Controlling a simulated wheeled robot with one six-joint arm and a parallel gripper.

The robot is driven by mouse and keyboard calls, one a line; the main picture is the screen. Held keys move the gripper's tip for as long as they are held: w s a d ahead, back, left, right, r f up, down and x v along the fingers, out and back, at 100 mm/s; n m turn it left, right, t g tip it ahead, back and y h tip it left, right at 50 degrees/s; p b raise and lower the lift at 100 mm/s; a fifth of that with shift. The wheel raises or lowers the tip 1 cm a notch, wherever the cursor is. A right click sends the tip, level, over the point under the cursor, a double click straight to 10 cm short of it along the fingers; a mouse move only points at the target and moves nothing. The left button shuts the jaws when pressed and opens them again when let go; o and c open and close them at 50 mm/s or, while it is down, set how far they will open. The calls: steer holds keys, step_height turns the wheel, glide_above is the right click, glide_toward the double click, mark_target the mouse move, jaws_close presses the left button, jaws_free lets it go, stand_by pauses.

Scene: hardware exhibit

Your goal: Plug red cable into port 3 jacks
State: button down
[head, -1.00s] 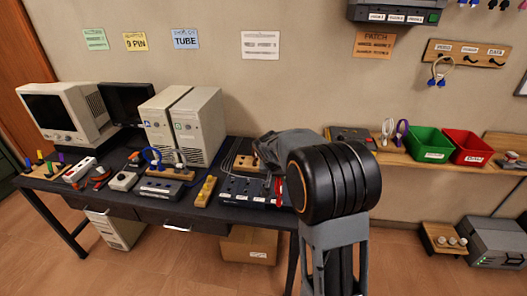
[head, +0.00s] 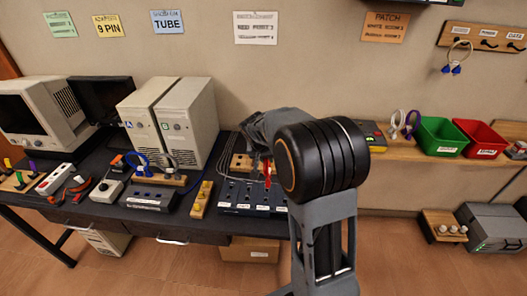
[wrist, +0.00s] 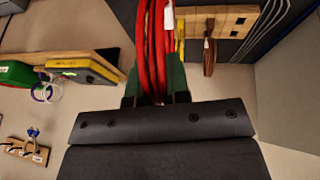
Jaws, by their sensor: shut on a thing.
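The red cable (wrist: 160,45) runs in a bundle of strands between the fingers of my gripper (wrist: 157,98) in the wrist view. The gripper is shut on it. In the head view a short piece of the red cable (head: 267,173) shows just left of my arm, above the back edge of a dark jack panel (head: 232,207) on the table. The panel carries several jacks and white labels; the labels are too small to read, and its right end is close to my arm. The cable's plug ends cannot be made out, and my arm hides the gripper in the head view.
A wooden block (head: 241,162) with hooked cables stands behind the panel. A yellow block (head: 202,199) and a grey switch box (head: 148,199) stand left. Two computer towers (head: 190,122) stand at the back. A shelf with green (head: 441,137) and red (head: 480,140) bins is right.

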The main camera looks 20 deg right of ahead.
steer(key=shift+s+f+b, duration=0.1)
steer(key=shift+f+b, duration=1.7)
steer(key=shift+f, duration=1.1)
steer(key=shift+d+t+y, duration=0.1)
steer(key=shift+t+y, duration=0.2)
steer(key=shift+b, duration=0.65)
stand_by(0.6)
steer(key=shift+f+b, duration=0.75)
steer(key=shift+b, duration=0.5)
stand_by(2.3)
